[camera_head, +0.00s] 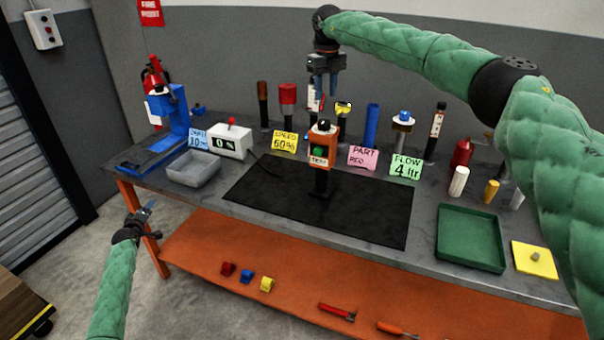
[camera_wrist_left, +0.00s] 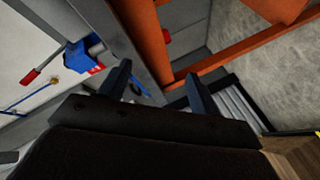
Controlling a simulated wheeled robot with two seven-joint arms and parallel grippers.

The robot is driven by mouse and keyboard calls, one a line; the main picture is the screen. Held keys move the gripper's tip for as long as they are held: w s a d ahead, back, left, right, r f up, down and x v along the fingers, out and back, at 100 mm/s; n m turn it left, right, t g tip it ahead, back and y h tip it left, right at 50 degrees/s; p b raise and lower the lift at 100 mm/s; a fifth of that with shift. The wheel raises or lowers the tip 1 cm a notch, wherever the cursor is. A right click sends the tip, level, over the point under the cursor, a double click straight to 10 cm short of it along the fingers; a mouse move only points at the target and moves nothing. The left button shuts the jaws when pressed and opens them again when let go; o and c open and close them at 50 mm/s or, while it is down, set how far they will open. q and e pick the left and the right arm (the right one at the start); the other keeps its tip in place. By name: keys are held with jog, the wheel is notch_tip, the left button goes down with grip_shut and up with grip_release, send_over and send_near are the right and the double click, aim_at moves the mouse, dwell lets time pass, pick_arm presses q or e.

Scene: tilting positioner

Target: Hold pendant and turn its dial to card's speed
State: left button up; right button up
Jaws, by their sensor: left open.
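The pendant (camera_head: 321,150) stands upright on the black mat (camera_head: 265,195) at the middle of the bench, with an orange head, a green patch, a dark knob on top and a black lower part. A yellow card (camera_head: 284,142) reading "SPEED 60%" stands behind it to the left. My right gripper (camera_head: 326,92) points down, above the pendant in the picture, fingers apart and empty. My left gripper (camera_head: 148,209) is open and empty, off the bench's front left; its fingers show apart in the left wrist view (camera_wrist_left: 158,88). The dial's setting is too small to read.
A white box (camera_head: 230,141) with a red knob shows "0 %". Other cards stand nearby, a pink one (camera_head: 362,158) and a green one (camera_head: 405,169). Several posts line the back. A grey bin (camera_head: 194,175) is left, a green tray (camera_head: 470,238) right. The mat's front is clear.

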aim_at(323, 168)
pick_arm(q)
jog(key=w+a+r+n+t+y, duration=0.1)
jog(key=w+a+r+n, duration=0.2)
jog(key=r, duration=0.4)
jog(key=w+a+r+n+t+y, duration=0.15)
jog(key=a+r, duration=0.25)
jog(key=r, duration=0.4)
jog(key=w+d+r+n+h, duration=0.3)
jog(key=w+d+r+h, duration=0.15)
jog(key=w+d, duration=0.25)
jog(key=w+d+f+g+h, duration=0.15)
jog(key=d+h, duration=0.35)
jog(key=d, duration=1.1)
jog(key=w+d+g+h, duration=0.1)
jog(key=w+d+h, duration=0.3)
jog(key=d, duration=1.2)
jog(key=shift+s+d+f+n+g+h, duration=0.3)
jog(key=shift+s+d+g+h, duration=0.9)
jog(key=shift+d, duration=4.5)
jog(key=shift+s+d+f+n+g+h, duration=0.5)
jog(key=shift+d+g+h, duration=1.1)
jog(key=shift+d, duration=4.15)
jog(key=shift+s+d+f+n+g+h, duration=0.15)
jog(key=shift+s+d+g+h, duration=1.2)
jog(key=shift+d, duration=4.35)
jog(key=shift+w+t+h, duration=0.25)
